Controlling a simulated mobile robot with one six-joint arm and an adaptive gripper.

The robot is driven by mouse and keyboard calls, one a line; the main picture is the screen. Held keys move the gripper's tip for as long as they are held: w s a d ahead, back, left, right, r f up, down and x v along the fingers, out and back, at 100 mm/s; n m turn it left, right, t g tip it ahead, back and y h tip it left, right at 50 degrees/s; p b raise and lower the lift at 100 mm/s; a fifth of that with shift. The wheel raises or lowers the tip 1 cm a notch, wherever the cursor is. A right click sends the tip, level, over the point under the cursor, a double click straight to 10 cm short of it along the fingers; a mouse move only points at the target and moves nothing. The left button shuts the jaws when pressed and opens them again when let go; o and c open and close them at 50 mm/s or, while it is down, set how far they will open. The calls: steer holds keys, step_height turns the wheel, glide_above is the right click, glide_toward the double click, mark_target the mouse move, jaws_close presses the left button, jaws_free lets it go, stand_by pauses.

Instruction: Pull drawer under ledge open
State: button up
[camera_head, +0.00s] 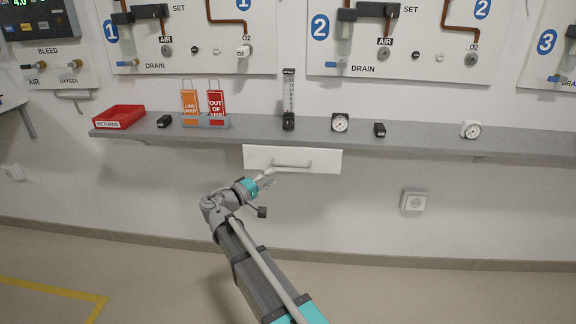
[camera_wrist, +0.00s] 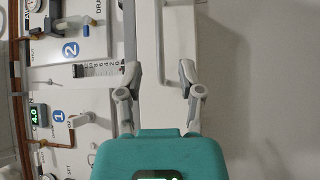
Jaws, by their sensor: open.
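The white drawer (camera_head: 325,162) hangs under the grey ledge (camera_head: 400,139). Its front looks closed, with a thin horizontal grey bar handle (camera_head: 292,165) across it. My gripper (camera_head: 268,177) is at the left end of the drawer, just left of the handle in the head view. In the wrist view, which is turned sideways, my gripper (camera_wrist: 159,75) has its two fingers spread apart. The pale drawer front (camera_wrist: 178,22) shows beyond and between them, with part of the handle (camera_wrist: 161,45). Nothing is held. I cannot tell whether a finger touches the drawer.
On the ledge stand a red returns tray (camera_head: 120,117), a tag holder (camera_head: 205,121), a flowmeter (camera_head: 289,100), gauges (camera_head: 340,123) and small black blocks. A wall socket (camera_head: 415,200) is at lower right. The wall below the ledge and the floor are mostly clear.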

mark_target(291, 166)
steer(key=p+x, duration=0.1)
steer(key=x, duration=0.7)
steer(key=shift+w+d, duration=0.1)
steer(key=shift+d, duration=0.05)
jaws_close()
